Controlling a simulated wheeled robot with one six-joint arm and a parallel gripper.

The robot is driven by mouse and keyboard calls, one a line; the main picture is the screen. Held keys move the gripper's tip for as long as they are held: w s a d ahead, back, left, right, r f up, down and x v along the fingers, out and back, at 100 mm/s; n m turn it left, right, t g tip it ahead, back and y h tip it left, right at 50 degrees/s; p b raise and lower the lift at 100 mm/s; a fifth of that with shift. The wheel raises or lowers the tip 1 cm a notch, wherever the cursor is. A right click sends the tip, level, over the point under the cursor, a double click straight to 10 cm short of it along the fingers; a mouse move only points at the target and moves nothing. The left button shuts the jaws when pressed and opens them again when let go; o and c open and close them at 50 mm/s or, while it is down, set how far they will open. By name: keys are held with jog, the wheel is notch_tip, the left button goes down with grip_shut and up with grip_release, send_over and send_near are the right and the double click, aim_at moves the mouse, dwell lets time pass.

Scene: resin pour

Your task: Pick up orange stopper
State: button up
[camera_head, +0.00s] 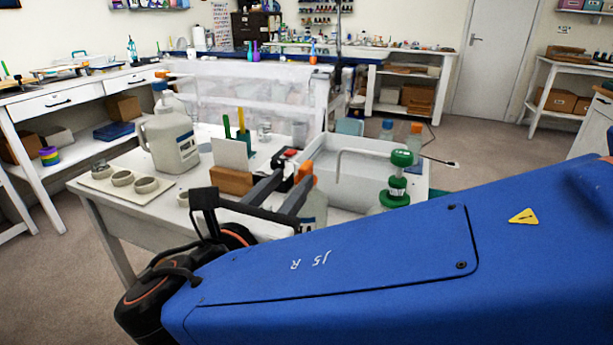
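An orange stopper (304,170) sits on top of a clear bottle (314,208) at the near side of the white table. My gripper (292,180) reaches over the table from the lower left. Its two dark fingers are apart, with nothing seen held between them. The fingertips are close to the orange stopper, and the right finger overlaps its lower left part in view. I cannot tell whether they touch. The lower part of the bottle is hidden behind my gripper and my blue arm.
A white jug (170,145), a wooden block with a white card (230,155) and small round cups (122,177) stand left of my gripper. Right of it are a white tray (355,190) and a green-capped bottle (397,190).

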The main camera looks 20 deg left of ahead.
aim_at(312, 163)
jog(key=w, duration=0.4)
jog(key=shift+w+d, duration=0.25)
jog(key=w, duration=0.2)
jog(key=w+d, duration=0.1)
jog(key=w, duration=0.1)
jog(key=shift+d, duration=0.1)
jog(key=shift+w, duration=0.6)
grip_shut()
